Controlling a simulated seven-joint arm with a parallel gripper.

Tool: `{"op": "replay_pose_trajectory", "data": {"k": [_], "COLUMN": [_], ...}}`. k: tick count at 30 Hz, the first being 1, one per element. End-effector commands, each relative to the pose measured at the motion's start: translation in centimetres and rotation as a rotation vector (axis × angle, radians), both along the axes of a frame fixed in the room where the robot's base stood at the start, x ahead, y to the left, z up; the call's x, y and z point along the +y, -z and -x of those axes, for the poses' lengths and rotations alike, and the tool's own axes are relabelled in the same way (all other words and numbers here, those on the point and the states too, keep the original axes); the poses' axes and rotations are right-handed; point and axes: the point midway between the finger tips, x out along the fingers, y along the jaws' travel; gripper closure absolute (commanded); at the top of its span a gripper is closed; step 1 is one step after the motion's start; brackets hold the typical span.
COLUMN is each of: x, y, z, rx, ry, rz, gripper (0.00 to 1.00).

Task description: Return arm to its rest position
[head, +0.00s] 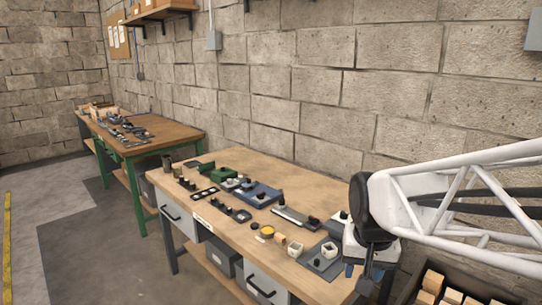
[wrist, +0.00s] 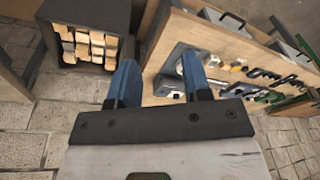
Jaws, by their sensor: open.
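My gripper (wrist: 160,82) shows in the wrist view with its two blue fingers spread apart. The space between the fingers is empty. The fingers point toward the floor and the edge of the near workbench (wrist: 157,92). In the head view, my white truss arm reaches in from the right, past the right end of that wooden workbench (head: 318,187). My dark wrist part hangs down at the bench's right end.
The workbench holds tools, small parts and fixtures. A dark bin (wrist: 68,18) with several wooden blocks stands beside it, also at lower right in the head view. A second bench (head: 175,130) stands farther back. A block wall (head: 300,70) runs behind; floor at left is clear.

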Motion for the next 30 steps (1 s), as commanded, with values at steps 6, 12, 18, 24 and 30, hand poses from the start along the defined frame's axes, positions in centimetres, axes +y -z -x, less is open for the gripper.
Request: {"op": "replay_pose_trajectory", "data": {"k": [6, 12, 18, 24, 30], "x": [-0.2, -0.3, -0.3, -0.4, -0.4], "y": [-0.4, -0.3, -0.1, 0.1, 0.1], "z": [4.6, 8.4, 10.8, 11.7, 11.7], "rx": [-0.025, -0.044, -0.057, -0.059, -0.059], "ry": [-0.073, -0.138, -0.181, -0.198, -0.199], "rz": [0.015, 0.030, 0.041, 0.045, 0.045], "gripper": [0.55, 0.55, 0.55, 0.55, 0.55]}}
